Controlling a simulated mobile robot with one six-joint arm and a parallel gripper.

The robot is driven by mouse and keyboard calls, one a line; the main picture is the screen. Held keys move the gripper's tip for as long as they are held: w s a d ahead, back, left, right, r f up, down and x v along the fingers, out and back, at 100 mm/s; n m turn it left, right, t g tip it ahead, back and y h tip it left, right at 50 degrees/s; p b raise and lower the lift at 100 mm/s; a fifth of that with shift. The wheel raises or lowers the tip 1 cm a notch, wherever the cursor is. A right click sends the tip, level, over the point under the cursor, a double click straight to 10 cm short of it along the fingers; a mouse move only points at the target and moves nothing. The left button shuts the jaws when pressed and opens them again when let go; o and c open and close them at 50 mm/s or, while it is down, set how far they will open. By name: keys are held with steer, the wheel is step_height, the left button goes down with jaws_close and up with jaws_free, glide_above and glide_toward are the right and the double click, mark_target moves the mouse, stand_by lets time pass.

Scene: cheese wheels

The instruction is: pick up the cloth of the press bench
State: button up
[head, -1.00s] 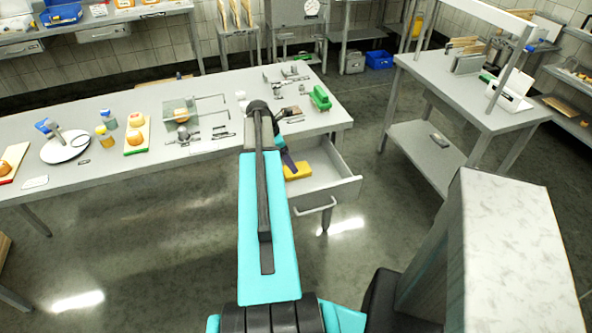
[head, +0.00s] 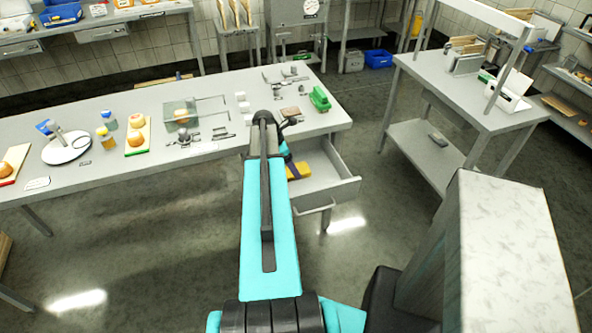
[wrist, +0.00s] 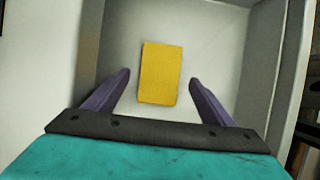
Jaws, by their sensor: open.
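The cloth is a flat yellow rectangle (wrist: 160,73) lying on the floor of an open drawer (wrist: 218,30). In the head view the yellow cloth (head: 299,171) shows partly behind my arm, inside the drawer (head: 345,190) pulled out of the bench. My gripper (wrist: 160,80) is open, with its two purple fingers on either side of the cloth's near part in the wrist view. The fingers appear apart from the cloth; how far above it they are I cannot tell. In the head view the gripper is mostly hidden by my arm.
Drawer walls stand close around the fingers. Another steel table (head: 450,88) stands to the right, with floor between.

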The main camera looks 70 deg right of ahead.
steer(key=shift+x, duration=1.35)
steer(key=shift+c, duration=0.3)
steer(key=c, duration=1.1)
